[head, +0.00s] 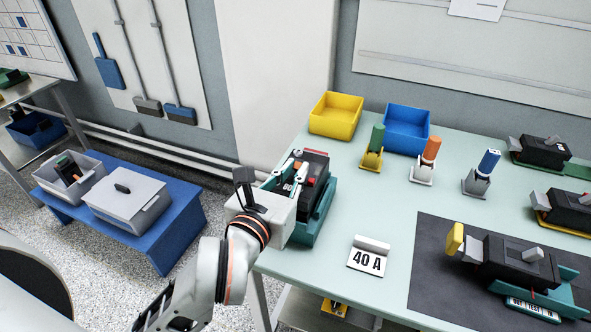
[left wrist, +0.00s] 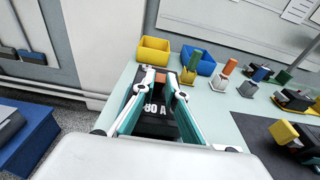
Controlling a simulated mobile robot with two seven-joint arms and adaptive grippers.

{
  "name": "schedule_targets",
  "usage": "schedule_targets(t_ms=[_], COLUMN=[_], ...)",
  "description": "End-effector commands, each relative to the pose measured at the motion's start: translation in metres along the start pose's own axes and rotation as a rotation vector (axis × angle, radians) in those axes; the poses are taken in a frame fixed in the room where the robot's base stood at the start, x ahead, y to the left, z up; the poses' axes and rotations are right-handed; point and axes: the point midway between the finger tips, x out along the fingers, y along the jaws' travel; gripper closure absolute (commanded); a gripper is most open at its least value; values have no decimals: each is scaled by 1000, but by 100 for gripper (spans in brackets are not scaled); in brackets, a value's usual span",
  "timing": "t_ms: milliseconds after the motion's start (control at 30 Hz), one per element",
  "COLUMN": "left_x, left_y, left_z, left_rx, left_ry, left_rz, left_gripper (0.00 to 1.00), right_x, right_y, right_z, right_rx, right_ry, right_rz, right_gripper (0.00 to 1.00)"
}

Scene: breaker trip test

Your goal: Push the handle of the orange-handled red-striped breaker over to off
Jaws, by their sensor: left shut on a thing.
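A black breaker (head: 318,165) with a red stripe at its far end sits in a teal cradle (head: 325,208) at the table's left edge. The left wrist view shows this breaker (left wrist: 155,127) with an "80 A" label. My left gripper (head: 296,172) is over it, white fingers pointing away from me. Another black breaker (head: 510,262), with a yellow handle (head: 455,239), stands on the dark mat. My right gripper is not in view.
A "40 A" sign (head: 369,254) stands on the table between cradle and mat (head: 425,285). Yellow (head: 335,115) and blue (head: 406,128) bins are at the back. Green, orange (head: 432,149) and blue upright pieces stand behind the mat. More breakers (head: 541,152) are at right.

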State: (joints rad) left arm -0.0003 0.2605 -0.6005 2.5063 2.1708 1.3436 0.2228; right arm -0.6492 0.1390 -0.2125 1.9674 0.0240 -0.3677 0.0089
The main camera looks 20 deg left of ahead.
Motion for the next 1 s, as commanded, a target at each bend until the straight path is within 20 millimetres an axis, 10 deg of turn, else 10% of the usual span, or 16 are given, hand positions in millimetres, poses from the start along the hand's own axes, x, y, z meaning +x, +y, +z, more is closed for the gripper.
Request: schedule_targets(t_ms=[667, 733, 1000], left_x=[-1, -1, -1], left_y=[0, 0, 0], left_z=[-2, -2, -2], left_rx=[1, 1, 1], left_ry=[-48, -47, -46], left_rz=[1, 1, 1], left_gripper=[100, 72, 71], right_x=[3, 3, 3], right_y=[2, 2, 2], right_z=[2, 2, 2], right_rx=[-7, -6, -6], right_ry=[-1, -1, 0], right_rz=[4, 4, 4], right_gripper=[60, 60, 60])
